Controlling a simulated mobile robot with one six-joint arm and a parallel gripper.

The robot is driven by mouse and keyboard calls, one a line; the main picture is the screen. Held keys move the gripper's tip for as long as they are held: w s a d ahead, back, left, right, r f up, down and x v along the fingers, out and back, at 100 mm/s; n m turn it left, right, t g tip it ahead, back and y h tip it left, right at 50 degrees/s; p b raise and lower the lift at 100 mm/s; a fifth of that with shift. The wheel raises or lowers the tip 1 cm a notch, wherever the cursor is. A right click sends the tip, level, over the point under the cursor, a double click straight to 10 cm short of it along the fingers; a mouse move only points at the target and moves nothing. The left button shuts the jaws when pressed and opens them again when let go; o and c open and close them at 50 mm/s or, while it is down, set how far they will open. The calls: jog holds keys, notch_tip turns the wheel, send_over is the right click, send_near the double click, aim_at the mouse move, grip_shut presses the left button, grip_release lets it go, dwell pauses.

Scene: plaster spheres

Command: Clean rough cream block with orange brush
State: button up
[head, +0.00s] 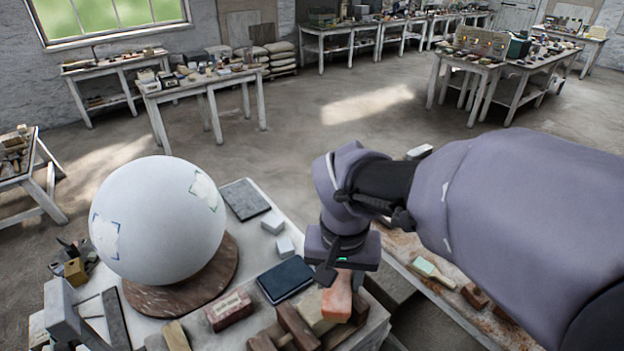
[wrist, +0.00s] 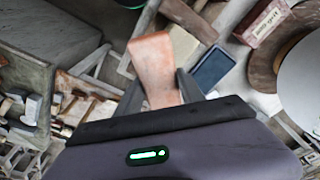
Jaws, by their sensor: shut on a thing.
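My gripper (head: 338,274) points down over the front right part of the white worktable. It is shut on the orange brush (head: 338,300), whose salmon-orange body hangs below the jaws near wooden pieces. In the wrist view the orange brush (wrist: 155,62) stands out between the two dark fingers, wider at its far end. I see no bristles on it. I cannot tell whether either is the rough cream block.
A large white plaster sphere (head: 160,222) rests on a round brown base (head: 190,290) at left. A dark blue pad (head: 285,279), a labelled reddish block (head: 228,310) and a grey slab (head: 244,199) lie around it. A second bench (head: 440,285) stands to the right.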

jog(key=shift+s+r, duration=0.25)
jog(key=shift+s, duration=0.2)
jog(key=shift+w+a, duration=0.1)
jog(key=shift+a+f, duration=0.1)
jog(key=shift+a, duration=0.15)
jog(key=shift+w+a+f+b, duration=0.15)
jog(key=shift+a+b, duration=0.25)
jog(key=shift+a, duration=0.95)
jog(key=shift+d, duration=0.1)
jog(key=shift+f+b, duration=0.5)
jog(key=shift+f, duration=0.1)
